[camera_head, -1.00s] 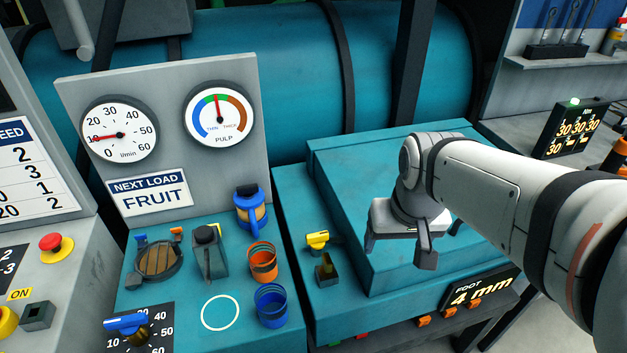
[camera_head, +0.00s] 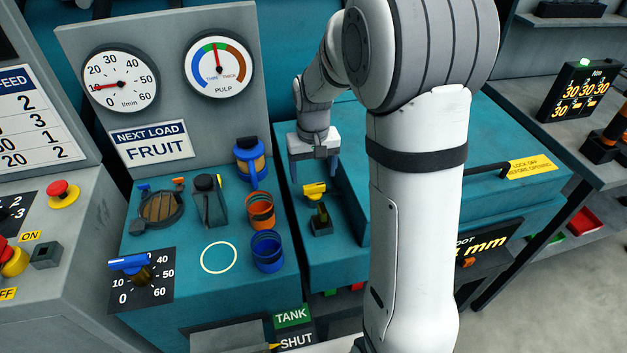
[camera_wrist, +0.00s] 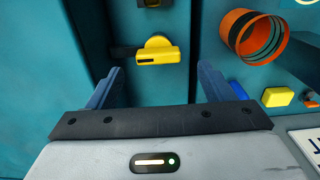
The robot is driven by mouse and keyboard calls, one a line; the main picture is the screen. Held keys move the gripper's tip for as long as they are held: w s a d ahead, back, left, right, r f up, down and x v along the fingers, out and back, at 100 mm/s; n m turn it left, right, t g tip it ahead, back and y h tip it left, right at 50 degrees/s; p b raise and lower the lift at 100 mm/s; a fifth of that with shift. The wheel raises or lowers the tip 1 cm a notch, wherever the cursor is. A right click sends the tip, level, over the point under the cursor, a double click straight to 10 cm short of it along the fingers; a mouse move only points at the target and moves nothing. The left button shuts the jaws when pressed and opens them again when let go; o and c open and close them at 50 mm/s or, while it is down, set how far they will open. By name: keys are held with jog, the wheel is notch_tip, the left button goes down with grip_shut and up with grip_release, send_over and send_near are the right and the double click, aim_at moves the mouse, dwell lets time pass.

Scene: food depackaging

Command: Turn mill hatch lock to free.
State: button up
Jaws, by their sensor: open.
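The hatch lock looks to be the yellow handle (camera_head: 315,189) on a short post with a dark square base (camera_head: 320,226), beside the teal mill hatch (camera_head: 490,135). In the wrist view the yellow handle (camera_wrist: 160,54) lies crosswise just beyond the fingertips, roughly centred between them. My gripper (camera_head: 313,174) is open and empty, pointing down behind and above the handle in the head view. Its blue fingers also show in the wrist view (camera_wrist: 160,78), apart from the handle. The lock's position markings cannot be read.
An orange ring cup (camera_head: 260,210), a blue ring cup (camera_head: 267,251) and a blue-framed jar (camera_head: 250,162) stand left of the lock. A black lever block (camera_head: 208,200) is farther left. My arm hides part of the hatch. A hatch handle (camera_head: 490,167) shows at right.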

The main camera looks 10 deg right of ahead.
aim_at(315, 185)
jog(key=shift+d+f, duration=0.1)
jog(key=shift+f, duration=2.2)
jog(key=shift+c, duration=0.3)
jog(key=c, duration=1.3)
jog(key=shift+d, duration=0.1)
